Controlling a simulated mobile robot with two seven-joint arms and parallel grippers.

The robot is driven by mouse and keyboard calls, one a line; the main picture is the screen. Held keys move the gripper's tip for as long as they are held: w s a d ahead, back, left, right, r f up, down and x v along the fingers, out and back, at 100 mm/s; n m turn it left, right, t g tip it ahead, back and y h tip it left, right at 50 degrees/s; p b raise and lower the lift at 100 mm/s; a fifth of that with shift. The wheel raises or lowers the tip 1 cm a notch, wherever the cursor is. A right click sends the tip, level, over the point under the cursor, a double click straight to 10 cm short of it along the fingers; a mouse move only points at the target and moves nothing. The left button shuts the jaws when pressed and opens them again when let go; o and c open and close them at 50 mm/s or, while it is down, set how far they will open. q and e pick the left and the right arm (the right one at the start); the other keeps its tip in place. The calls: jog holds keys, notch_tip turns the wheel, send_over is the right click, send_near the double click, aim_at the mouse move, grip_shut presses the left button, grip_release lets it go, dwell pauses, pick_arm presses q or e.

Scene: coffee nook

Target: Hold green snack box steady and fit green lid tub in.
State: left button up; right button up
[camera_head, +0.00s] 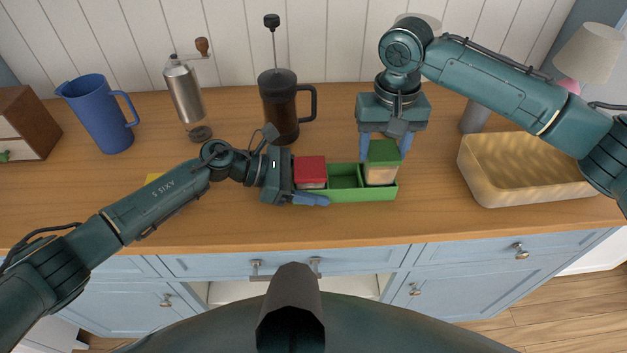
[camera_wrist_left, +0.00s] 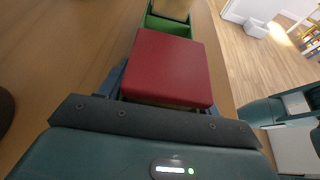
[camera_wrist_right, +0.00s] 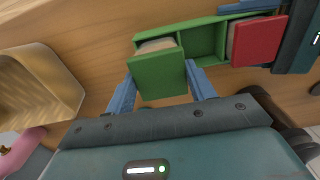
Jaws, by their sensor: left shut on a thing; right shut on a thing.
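The green snack box (camera_head: 345,194) is a long open tray on the counter with several compartments. A red lid tub (camera_head: 310,171) sits in its left compartment, and the middle compartment is empty. My left gripper (camera_head: 299,180) is shut on the box's left end, one finger along the front wall. My right gripper (camera_head: 384,148) points down, shut on the green lid tub (camera_head: 382,153), with its fingers (camera_wrist_right: 160,88) on either side of the lid. The tub is at the right compartment, its lid higher than the red one. How deep its base is in the compartment is hidden.
A coffee press (camera_head: 279,105) stands behind the box, with a grinder (camera_head: 184,92) and a blue jug (camera_head: 97,113) to the left. A beige basket (camera_head: 520,190) stands to the right. The counter's front edge is close in front of the box.

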jog(key=shift+f, duration=0.4)
jog(key=shift+f, duration=0.15)
jog(key=shift+f, duration=0.35)
jog(key=shift+f, duration=1)
dwell(0.4)
jog(key=o, duration=1.1)
